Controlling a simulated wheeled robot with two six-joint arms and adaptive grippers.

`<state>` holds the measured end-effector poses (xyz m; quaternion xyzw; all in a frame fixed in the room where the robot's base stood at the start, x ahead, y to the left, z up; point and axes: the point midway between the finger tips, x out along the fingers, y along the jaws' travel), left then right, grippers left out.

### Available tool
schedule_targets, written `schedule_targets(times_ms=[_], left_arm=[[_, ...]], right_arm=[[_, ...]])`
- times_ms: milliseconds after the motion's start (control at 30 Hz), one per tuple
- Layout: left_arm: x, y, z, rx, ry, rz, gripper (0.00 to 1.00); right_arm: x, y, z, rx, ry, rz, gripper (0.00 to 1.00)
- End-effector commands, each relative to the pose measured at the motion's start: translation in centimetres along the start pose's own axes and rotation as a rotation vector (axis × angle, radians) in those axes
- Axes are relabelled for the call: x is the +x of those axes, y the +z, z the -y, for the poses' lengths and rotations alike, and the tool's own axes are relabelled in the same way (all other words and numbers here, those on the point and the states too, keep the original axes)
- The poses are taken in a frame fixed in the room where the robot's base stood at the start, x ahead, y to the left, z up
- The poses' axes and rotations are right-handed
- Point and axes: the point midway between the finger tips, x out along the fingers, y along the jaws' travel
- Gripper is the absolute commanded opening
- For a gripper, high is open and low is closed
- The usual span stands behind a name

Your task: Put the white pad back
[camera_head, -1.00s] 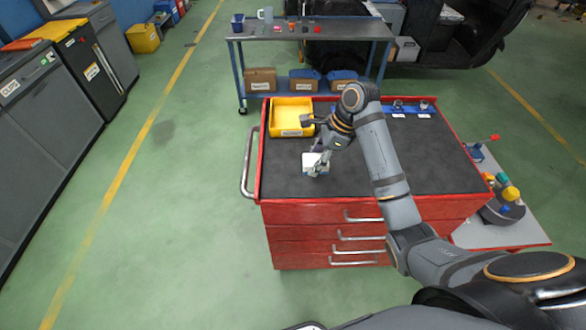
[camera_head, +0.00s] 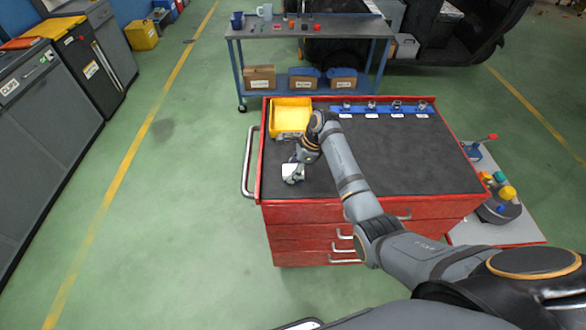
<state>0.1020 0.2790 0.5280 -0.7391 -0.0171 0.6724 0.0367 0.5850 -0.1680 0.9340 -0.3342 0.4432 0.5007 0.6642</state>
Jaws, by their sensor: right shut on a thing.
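The white pad (camera_head: 291,170) is a small pale block at the left front part of the red cabinet's dark top. My right gripper (camera_head: 295,174) is shut on the white pad, reaching down from the right. I cannot tell whether the pad touches the mat or is just above it. The yellow bin (camera_head: 289,118) stands behind the gripper at the cabinet's back left corner; the arm hides part of its right side. My left gripper is not in view.
The red cabinet (camera_head: 310,216) has a raised rim and a side handle (camera_head: 249,163). A blue rack (camera_head: 385,111) with several small metal parts lies along its back edge. The right part of the dark mat (camera_head: 420,160) is clear. A workbench (camera_head: 310,32) stands behind.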

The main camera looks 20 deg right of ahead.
Motion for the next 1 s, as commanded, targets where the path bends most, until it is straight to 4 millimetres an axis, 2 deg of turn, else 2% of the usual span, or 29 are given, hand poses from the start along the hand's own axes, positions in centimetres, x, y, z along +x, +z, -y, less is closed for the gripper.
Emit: schedule_targets(times_ms=[133, 167, 333, 667, 767, 1000], left_arm=[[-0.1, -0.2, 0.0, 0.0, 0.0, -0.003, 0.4], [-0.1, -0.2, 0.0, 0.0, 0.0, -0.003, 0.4], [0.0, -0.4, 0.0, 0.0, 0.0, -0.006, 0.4], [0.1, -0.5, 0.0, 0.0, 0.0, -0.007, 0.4], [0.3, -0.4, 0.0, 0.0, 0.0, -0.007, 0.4], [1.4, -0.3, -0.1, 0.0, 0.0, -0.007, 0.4]], right_arm=[[0.1, -0.1, 0.0, 0.001, 0.001, 0.0, 0.12], [0.2, -0.1, 0.0, 0.001, 0.001, 0.0, 0.48], [0.2, -0.1, 0.0, 0.001, 0.001, 0.0, 0.69], [-0.1, 0.0, 0.0, 0.0, -0.001, 0.0, 0.69], [-1.4, -0.1, 0.1, 0.001, -0.004, 0.0, 0.69], [-7.1, -0.2, 0.2, 0.0, -0.006, -0.001, 0.69]])
